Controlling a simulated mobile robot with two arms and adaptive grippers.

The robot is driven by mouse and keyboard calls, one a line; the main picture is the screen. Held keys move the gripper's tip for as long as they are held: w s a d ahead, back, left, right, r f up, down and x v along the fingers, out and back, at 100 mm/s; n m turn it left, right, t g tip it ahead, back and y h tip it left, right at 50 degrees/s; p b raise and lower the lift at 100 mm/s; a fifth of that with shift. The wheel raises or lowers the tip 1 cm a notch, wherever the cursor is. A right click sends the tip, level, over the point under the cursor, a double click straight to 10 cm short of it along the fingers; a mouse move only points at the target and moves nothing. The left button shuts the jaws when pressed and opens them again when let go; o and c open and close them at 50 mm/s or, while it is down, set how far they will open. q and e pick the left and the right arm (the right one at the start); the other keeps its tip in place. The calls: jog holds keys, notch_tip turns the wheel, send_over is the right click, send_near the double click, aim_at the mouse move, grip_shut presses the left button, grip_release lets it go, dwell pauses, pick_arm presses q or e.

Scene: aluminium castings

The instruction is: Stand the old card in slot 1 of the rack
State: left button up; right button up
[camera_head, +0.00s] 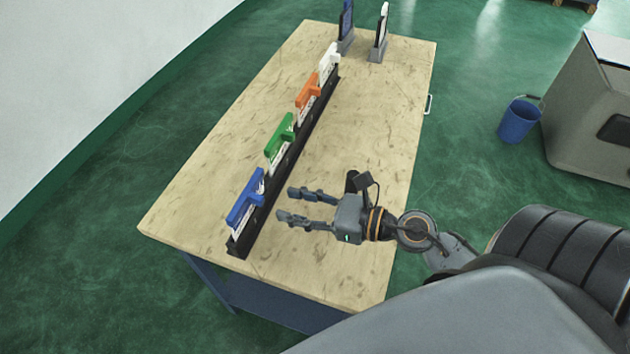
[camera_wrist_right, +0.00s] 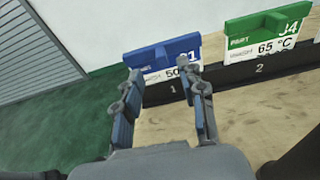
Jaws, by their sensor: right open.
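The black rack (camera_head: 272,196) runs along the table's left side and holds blue (camera_head: 244,198), green (camera_head: 280,138), orange (camera_head: 308,92) and white (camera_head: 330,62) topped cards upright. In the right wrist view, the blue card (camera_wrist_right: 160,54) stands above the number 1 and the green card (camera_wrist_right: 266,36) above the number 2. No card is clearly marked as old. My right gripper (camera_head: 288,205) is open and empty, its fingers pointing toward the blue card, apart from it. The fingers hide part of that card's label in the wrist view. My left gripper is out of view.
At the table's far end stand two small grey holders, one with a blue card (camera_head: 347,20) and one with a white-edged dark card (camera_head: 382,26). The table (camera_head: 375,130) right of the rack is clear. A blue bucket (camera_head: 519,121) stands on the floor.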

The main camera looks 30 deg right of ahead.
jog(key=shift+v, duration=2.2)
